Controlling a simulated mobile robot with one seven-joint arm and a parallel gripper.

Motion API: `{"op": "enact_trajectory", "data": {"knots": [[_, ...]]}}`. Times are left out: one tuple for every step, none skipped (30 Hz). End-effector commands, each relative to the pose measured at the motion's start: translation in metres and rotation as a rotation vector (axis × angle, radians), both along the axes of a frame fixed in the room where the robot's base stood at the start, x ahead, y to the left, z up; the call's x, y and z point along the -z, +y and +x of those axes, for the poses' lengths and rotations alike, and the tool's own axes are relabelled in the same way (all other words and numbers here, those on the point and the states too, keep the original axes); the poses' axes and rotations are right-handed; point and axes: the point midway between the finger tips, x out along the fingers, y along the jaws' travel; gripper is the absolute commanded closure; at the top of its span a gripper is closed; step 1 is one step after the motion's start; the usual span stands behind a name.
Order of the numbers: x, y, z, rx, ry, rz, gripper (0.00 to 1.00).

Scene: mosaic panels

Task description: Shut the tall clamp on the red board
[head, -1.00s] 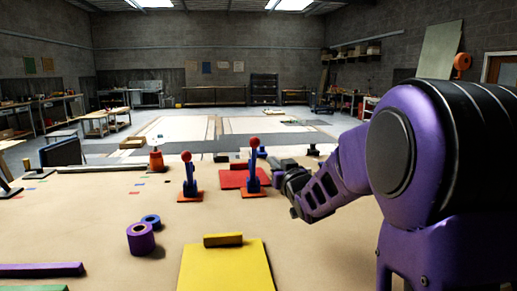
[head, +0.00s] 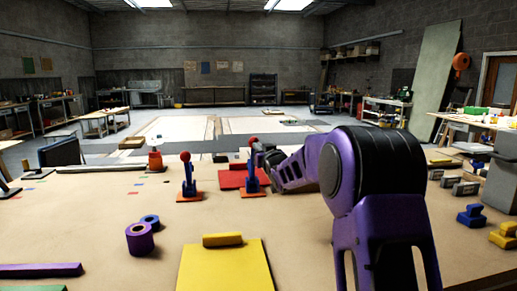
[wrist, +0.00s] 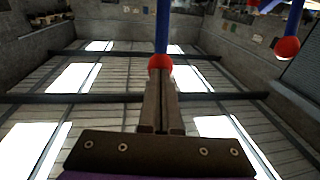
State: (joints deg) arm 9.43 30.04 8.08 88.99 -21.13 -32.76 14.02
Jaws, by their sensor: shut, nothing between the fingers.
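A tall blue clamp (head: 252,180) with a red ball knob (head: 254,140) stands with its lever upright on an orange base plate, at the front right edge of the red board (head: 229,181). My gripper (head: 258,149) is at the upper part of this clamp, just below the knob, and partly hides the lever. In the wrist view my shut, empty fingers (wrist: 159,78) point at a red knob (wrist: 160,63) on a blue lever (wrist: 162,28). The fingertips overlap the knob in the picture; I cannot tell if they touch it.
A shorter blue clamp (head: 188,180) with a red knob stands upright to the left; a second knob (wrist: 287,49) shows in the wrist view. Purple and blue tape rolls (head: 140,238), a yellow board (head: 226,268) and an orange-and-white object (head: 155,160) are on the table.

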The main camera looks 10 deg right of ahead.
Motion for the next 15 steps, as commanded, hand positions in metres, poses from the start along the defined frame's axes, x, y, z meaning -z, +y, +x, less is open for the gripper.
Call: {"op": "enact_trajectory", "data": {"knots": [[0.0001, 0.0001, 0.0001, 0.0, 0.0, 0.0, 1.0], [0.0, 0.0001, 0.0, 0.0, 0.0, 0.0, 1.0], [0.0001, 0.0001, 0.0, 0.0, 0.0, 0.0, 1.0], [0.0, 0.0001, -0.0001, 0.0, 0.0, 0.0, 1.0], [0.0, 0.0001, -0.0001, 0.0, 0.0, 0.0, 1.0], [0.0, 0.0001, -0.0001, 0.0, 0.0, 0.0, 1.0], [-0.0002, 0.0001, -0.0001, 0.0, 0.001, 0.0, 1.0], [-0.0006, 0.0, 0.0001, 0.0, 0.001, 0.0, 1.0], [-0.0014, 0.0001, 0.0003, 0.0, 0.003, 0.0, 1.0], [-0.0021, 0.0, 0.0008, 0.0, 0.006, 0.0, 1.0], [-0.0031, 0.0, 0.0013, 0.0, 0.009, 0.0, 1.0], [-0.0044, 0.0001, 0.0023, 0.0, 0.015, 0.0, 1.0], [-0.0057, 0.0, 0.0032, 0.0, 0.02, 0.0, 1.0], [-0.0072, 0.0001, 0.0043, 0.0, 0.026, 0.001, 1.0], [-0.0093, 0.0002, 0.006, 0.0, 0.037, 0.002, 1.0]]}}
